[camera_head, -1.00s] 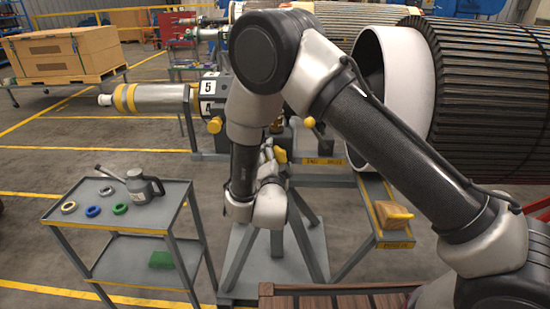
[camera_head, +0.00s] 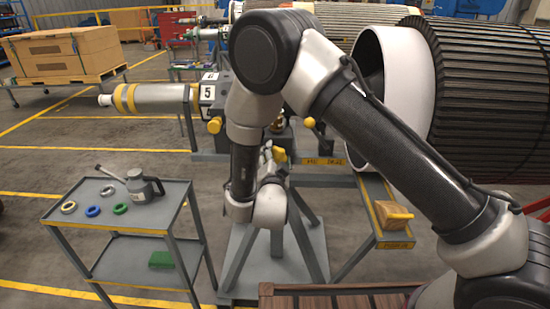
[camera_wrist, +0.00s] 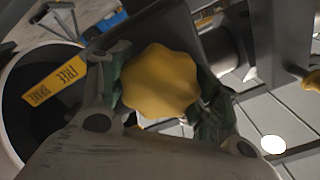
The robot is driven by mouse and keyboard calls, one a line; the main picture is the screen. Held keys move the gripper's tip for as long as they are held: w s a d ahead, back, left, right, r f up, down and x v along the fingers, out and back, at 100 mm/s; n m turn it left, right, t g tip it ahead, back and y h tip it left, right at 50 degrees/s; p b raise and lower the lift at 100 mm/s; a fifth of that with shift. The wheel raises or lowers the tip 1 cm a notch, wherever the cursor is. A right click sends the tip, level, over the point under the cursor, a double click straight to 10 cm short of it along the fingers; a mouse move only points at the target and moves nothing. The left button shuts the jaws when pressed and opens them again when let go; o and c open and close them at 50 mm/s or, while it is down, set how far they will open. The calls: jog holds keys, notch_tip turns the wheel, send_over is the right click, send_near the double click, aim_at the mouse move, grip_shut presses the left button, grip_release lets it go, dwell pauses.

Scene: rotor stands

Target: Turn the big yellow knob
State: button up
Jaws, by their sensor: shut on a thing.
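The big yellow knob (camera_wrist: 160,82) has a scalloped rim and fills the middle of the wrist view. My gripper (camera_wrist: 162,98) is shut on it, with a dark green-padded finger on each side of the rim. In the head view, yellow (camera_head: 280,155) shows beside my gripper (camera_head: 270,162), partly hidden by my wrist and fingers. A numbered drum (camera_head: 208,92) at the end of the silver shaft shows 5 in the middle, with 6 above it and part of another number below.
A smaller yellow knob (camera_head: 215,125) sits under the drum, and a yellow-tipped lever (camera_head: 310,122) stands right of my gripper. A grey cart (camera_head: 120,210) with rings and a can stands left. A large ribbed rotor (camera_head: 490,95) is at right.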

jog(key=n, duration=0.6)
jog(key=shift+n, duration=0.3)
jog(key=n, duration=1.2)
jog(key=shift+n, duration=0.3)
jog(key=n, duration=0.5)
jog(key=shift+n, duration=0.3)
jog(key=o, duration=1)
